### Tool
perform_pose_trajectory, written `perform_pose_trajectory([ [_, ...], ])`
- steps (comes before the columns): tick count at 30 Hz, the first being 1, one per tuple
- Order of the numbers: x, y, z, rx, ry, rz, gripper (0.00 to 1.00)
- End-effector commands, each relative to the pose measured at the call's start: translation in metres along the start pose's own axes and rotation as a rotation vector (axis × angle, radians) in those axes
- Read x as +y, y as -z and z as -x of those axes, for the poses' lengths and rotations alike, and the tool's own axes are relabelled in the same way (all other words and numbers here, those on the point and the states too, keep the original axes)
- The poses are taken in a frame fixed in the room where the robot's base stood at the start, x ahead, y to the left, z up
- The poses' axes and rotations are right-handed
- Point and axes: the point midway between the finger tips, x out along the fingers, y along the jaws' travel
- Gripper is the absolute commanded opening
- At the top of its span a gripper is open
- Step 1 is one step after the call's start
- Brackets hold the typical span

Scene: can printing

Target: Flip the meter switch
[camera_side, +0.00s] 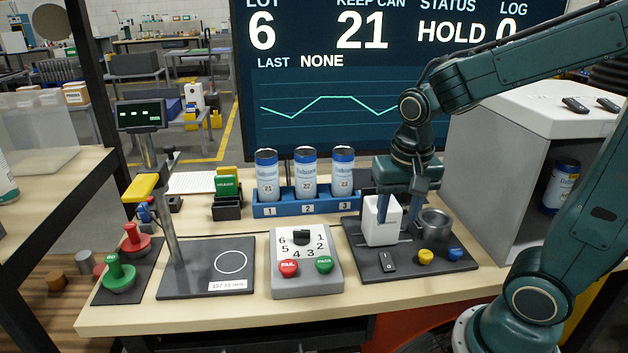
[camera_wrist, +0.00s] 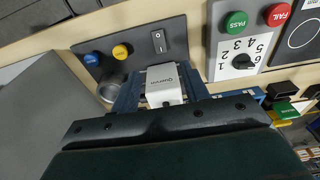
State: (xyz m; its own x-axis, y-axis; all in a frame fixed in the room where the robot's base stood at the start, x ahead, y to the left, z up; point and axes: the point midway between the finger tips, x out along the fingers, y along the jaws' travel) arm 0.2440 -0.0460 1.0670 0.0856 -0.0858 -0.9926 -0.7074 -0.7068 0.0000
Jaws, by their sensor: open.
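The meter is a white box (camera_side: 382,222) on a dark plate (camera_side: 350,226); in the wrist view the white box (camera_wrist: 164,85) carries dark lettering. A black rocker switch (camera_side: 387,262) lies on the plate in front of the box and shows in the wrist view (camera_wrist: 158,41) beyond it. My gripper (camera_side: 396,220) points down over the box with its jaws open. In the wrist view my gripper (camera_wrist: 160,88) has its blue fingers on either side of the box. I cannot tell whether they touch it. The switch is apart from the fingers.
A metal cup (camera_side: 434,224), yellow knob (camera_side: 425,256) and blue knob (camera_side: 455,253) share the plate. A dial box (camera_side: 304,264) with red and green buttons stands to the left. A blue rack (camera_side: 278,210) holds three cans behind. A grey cabinet (camera_side: 486,170) stands right.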

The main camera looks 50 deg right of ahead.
Motion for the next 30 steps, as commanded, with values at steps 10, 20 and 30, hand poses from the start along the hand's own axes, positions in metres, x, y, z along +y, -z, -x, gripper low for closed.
perform_pose_trajectory([
  [10,0.0,0.0,0.019,-0.001,0.0,0.001,0.45],
  [20,0.0,-0.001,0.02,0.0,0.001,0.003,0.45],
  [30,0.002,-0.013,0.036,0.055,0.061,0.141,0.45],
])
